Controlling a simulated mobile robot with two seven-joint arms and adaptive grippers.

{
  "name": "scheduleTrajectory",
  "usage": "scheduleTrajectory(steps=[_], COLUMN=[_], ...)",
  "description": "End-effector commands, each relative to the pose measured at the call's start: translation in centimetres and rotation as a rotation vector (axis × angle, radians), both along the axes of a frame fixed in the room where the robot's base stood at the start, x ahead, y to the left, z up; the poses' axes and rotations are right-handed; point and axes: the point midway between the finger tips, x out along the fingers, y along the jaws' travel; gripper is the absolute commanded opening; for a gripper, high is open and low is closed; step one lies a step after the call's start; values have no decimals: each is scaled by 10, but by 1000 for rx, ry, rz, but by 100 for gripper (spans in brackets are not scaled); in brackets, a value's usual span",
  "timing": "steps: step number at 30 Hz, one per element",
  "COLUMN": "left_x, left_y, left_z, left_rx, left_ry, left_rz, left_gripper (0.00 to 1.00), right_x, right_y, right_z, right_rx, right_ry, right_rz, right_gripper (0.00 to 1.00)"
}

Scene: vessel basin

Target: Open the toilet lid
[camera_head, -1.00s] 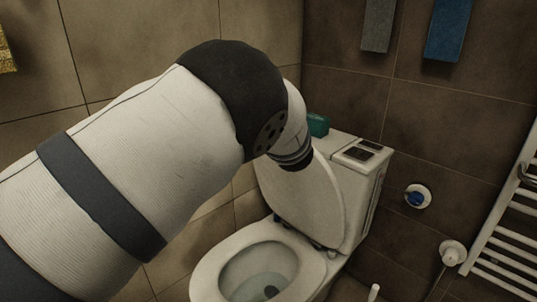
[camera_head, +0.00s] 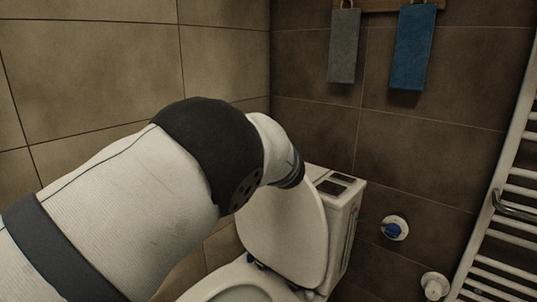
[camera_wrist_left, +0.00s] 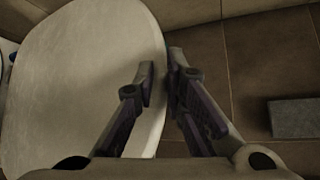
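The white toilet lid (camera_head: 285,235) stands raised, leaning back toward the tank in the head view. The toilet seat and bowl (camera_head: 235,286) show at the bottom edge, mostly cut off. In the left wrist view the lid (camera_wrist_left: 80,70) is a large pale oval filling the left half. My left gripper (camera_wrist_left: 160,80) is at the lid's curved edge, with a narrow gap between its fingertips. It looks partly open, and contact with the lid cannot be told. My arm hides this gripper in the head view. My right gripper is not in view.
The toilet tank (camera_head: 345,205) stands behind the lid, near tiled walls. A white towel radiator (camera_head: 505,215) is at the right. A grey towel (camera_head: 343,45) and a blue towel (camera_head: 412,47) hang above. A blue-centred wall fitting (camera_head: 393,229) is right of the tank.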

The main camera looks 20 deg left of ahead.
Motion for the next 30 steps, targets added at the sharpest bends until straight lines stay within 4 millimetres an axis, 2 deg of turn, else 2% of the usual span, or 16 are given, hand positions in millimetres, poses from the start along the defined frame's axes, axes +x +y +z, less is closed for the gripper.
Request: scheduleTrajectory(steps=[1,3,20,23,30], left_x=[0,0,-1,-11,-66], left_y=[-3,-3,-4,-9,-32], left_z=[-9,-9,-1,3,19], left_rx=[-5,-5,-2,-3,-5], left_ry=[14,14,2,2,4], left_rz=[-10,-10,-9,-8,-5], left_gripper=[26,37,37,37,37], right_x=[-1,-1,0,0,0], right_y=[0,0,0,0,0], right_z=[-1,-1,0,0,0], right_rx=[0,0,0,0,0], right_ry=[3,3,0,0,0], right_rz=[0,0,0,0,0], right_gripper=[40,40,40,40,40])
